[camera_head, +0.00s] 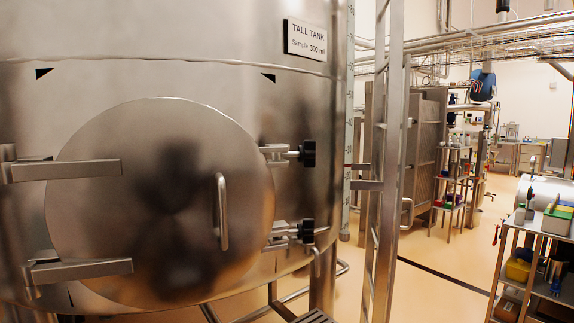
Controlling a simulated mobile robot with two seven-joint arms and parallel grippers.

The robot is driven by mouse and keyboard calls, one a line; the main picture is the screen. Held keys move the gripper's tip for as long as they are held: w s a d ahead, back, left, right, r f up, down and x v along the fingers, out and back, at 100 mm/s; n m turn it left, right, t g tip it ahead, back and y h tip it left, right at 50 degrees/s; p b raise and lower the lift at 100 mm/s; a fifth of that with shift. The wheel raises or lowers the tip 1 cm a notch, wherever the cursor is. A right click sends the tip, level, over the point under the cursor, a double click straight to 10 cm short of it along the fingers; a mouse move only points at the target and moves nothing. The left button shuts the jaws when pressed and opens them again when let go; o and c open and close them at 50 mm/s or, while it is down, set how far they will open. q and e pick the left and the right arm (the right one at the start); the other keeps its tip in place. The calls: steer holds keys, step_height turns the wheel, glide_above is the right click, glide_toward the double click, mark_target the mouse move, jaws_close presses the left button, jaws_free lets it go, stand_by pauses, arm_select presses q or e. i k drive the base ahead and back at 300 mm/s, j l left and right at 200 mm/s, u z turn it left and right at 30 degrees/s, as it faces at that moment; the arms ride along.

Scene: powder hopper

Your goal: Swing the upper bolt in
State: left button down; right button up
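The tall tank (190,80) fills the left of the head view, with a round steel hatch door (120,230) lying flat against its front. The upper bolt (284,154) is at the door's upper right rim and points right, ending in a black knob (308,153). The lower bolt (290,233) is below it, with its own black knob (307,231). I cannot tell how either bolt sits in its bracket. A vertical handle (222,212) is on the door's right half. Neither of my grippers is in view.
Two hinge arms (80,169) (85,270) hold the door's left side. A steel ladder (388,200) stands right of the tank, close to the bolts. A cart with containers (506,265) is at the far right. Open floor (435,300) lies between ladder and cart.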

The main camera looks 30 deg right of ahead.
mark_target(288, 154)
steer(key=i+l, duration=0.1)
steer(key=l, duration=0.3)
steer(key=i+l, duration=0.1)
steer(key=l, duration=0.35)
steer(key=i+l+z, duration=0.1)
steer(key=l, duration=0.3)
steer(key=i+l, duration=0.1)
steer(key=l, duration=0.35)
